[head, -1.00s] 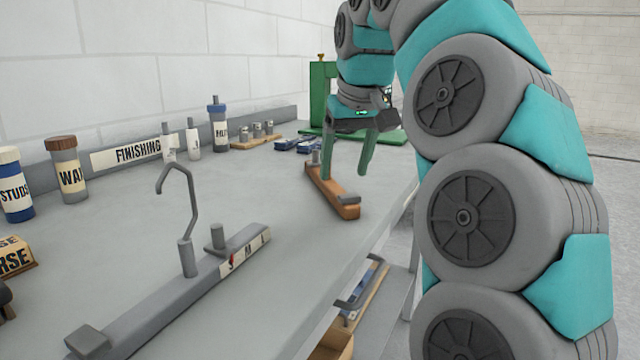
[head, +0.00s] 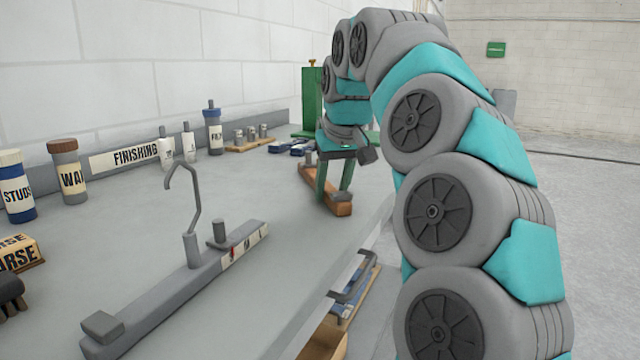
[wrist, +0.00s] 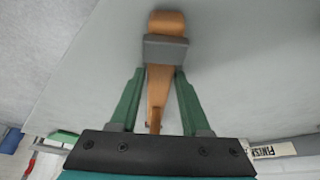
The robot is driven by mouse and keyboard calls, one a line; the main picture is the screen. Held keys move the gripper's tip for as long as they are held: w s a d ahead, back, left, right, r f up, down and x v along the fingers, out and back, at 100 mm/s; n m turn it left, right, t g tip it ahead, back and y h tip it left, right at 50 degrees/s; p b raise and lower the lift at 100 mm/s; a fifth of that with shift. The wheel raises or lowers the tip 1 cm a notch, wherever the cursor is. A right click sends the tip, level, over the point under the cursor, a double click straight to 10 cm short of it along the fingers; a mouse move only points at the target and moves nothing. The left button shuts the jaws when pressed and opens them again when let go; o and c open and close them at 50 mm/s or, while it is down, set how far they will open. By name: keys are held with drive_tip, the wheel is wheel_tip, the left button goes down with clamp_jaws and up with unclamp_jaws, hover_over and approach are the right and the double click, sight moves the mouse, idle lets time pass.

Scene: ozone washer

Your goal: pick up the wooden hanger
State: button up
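The wooden hanger (head: 311,179) is an orange-brown bar lying on the grey bench near its right edge, with a grey block at its near end. In the wrist view the hanger (wrist: 166,20) runs up the middle, its grey block lying across it just beyond the fingertips. My gripper (head: 333,188) points down over the hanger with its green fingers low beside the bar. In the wrist view my gripper (wrist: 160,72) is open, one finger on each side of the wood, with small gaps showing. The far part of the hanger is partly hidden by the gripper.
A grey hanger (head: 165,296) with an upright hook lies on the bench in front. Bottles (head: 68,172) and a FINISHING sign (head: 125,156) line the wall. A green stand (head: 311,98) is behind the gripper. A drawer (head: 325,340) is below the bench edge.

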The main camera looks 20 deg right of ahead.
clamp_jaws()
drive_tip(key=shift+r, duration=0.15)
idle(0.5)
drive_tip(key=shift+r, duration=1.6)
drive_tip(key=s+r+b, duration=0.1)
drive_tip(key=s+b, duration=0.1)
drive_tip(key=s, duration=1.4)
drive_tip(key=shift+d+r, duration=0.2)
drive_tip(key=shift+r, duration=0.05)
drive_tip(key=shift+d, duration=0.1)
